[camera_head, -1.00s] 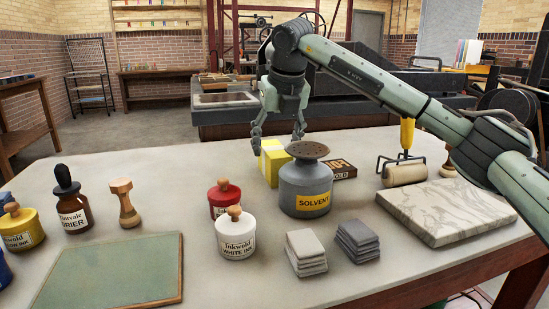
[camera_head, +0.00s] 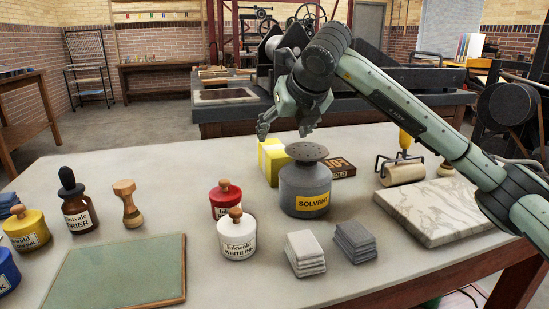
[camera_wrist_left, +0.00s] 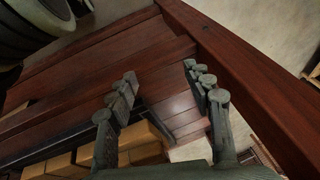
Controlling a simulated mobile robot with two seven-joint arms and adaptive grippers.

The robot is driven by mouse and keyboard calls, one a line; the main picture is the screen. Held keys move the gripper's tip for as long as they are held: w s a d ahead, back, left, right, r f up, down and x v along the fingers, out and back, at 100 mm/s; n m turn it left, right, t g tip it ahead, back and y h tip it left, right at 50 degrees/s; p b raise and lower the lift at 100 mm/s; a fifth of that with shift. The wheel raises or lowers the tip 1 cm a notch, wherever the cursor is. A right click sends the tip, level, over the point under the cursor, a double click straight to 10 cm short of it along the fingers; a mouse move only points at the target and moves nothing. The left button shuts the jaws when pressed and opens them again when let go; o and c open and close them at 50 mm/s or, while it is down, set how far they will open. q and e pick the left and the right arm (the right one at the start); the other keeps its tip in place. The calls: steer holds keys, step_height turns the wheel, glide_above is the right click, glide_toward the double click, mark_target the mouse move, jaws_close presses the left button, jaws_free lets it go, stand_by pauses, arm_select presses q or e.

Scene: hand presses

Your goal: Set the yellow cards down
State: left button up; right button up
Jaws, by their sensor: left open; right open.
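The yellow cards (camera_head: 272,160), a block-shaped yellow pack, stand on the table behind the grey solvent can, which hides part of them. My right gripper (camera_head: 284,132) is open and empty, its fingers apart just above and behind the pack. It looks clear of the pack, though the exact gap is hard to judge. My left gripper (camera_wrist_left: 163,82) is open and empty in the left wrist view, pointing at dark red wooden beams and tan boxes. It does not show in the head view.
The solvent can (camera_head: 305,183) stands close in front of the yellow cards. Ink jars (camera_head: 237,238) and cloth stacks (camera_head: 304,252) stand nearer. The table's middle left is clear.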

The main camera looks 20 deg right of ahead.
mark_target(275, 148)
steer(key=x, duration=0.6)
steer(key=shift+a+f+p, duration=0.25)
steer(key=shift+f+p, duration=0.1)
steer(key=shift+f, duration=0.15)
steer(key=c, duration=1.4)
steer(key=shift+r, duration=0.1)
jaws_close()
steer(key=shift+r, duration=0.15)
